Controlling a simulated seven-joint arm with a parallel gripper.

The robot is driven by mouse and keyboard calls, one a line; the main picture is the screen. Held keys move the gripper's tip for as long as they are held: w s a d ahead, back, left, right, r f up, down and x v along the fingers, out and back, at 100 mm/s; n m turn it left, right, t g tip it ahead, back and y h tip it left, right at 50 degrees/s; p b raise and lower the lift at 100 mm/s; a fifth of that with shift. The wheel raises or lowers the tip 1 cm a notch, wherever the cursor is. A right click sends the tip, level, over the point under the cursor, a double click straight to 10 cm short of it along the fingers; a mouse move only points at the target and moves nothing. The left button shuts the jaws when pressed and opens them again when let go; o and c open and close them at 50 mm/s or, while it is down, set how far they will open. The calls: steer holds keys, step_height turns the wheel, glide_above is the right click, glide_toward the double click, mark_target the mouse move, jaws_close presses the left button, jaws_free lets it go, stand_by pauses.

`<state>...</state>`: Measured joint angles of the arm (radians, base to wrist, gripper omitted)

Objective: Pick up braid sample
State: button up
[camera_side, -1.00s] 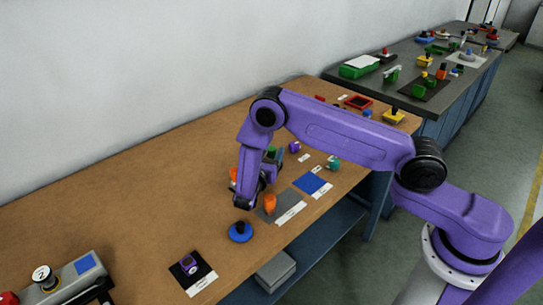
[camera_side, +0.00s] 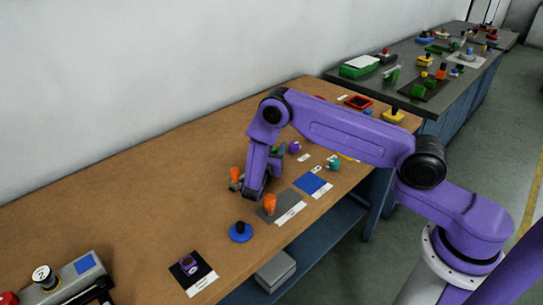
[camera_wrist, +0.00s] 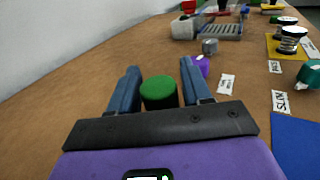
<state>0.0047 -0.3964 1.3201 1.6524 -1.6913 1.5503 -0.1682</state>
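Which piece is the braid sample I cannot tell, as no readable label names it. A green round-topped piece (camera_wrist: 159,92) shows between the fingers of my gripper (camera_wrist: 160,70) in the wrist view. The fingers are spread on either side of it, and I see no clear grip on it. In the side view my wrist hangs low over the wooden bench (camera_side: 130,190) and mostly hides the fingertips. A purple piece (camera_wrist: 202,65) stands just beyond the right finger; it also shows in the side view (camera_side: 294,147).
Near my wrist stand an orange piece (camera_side: 270,203) on a grey mat, another orange piece (camera_side: 235,175) and a blue disc with a dark knob (camera_side: 241,233). A blue mat (camera_side: 312,184) and a teal piece (camera_side: 333,164) lie to the right. The bench is bare toward the wall.

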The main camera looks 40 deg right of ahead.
steer(key=c, duration=0.7)
steer(key=shift+c, duration=0.2)
steer(key=shift+r, duration=0.15)
steer(key=shift+r, duration=0.5)
step_height(320, 180, up, 2)
steer(key=shift+r, duration=0.1)
steer(key=s+r, duration=0.9)
steer(key=s, duration=0.5)
steer(key=shift+a+r, duration=0.25)
steer(key=shift+a, duration=0.2)
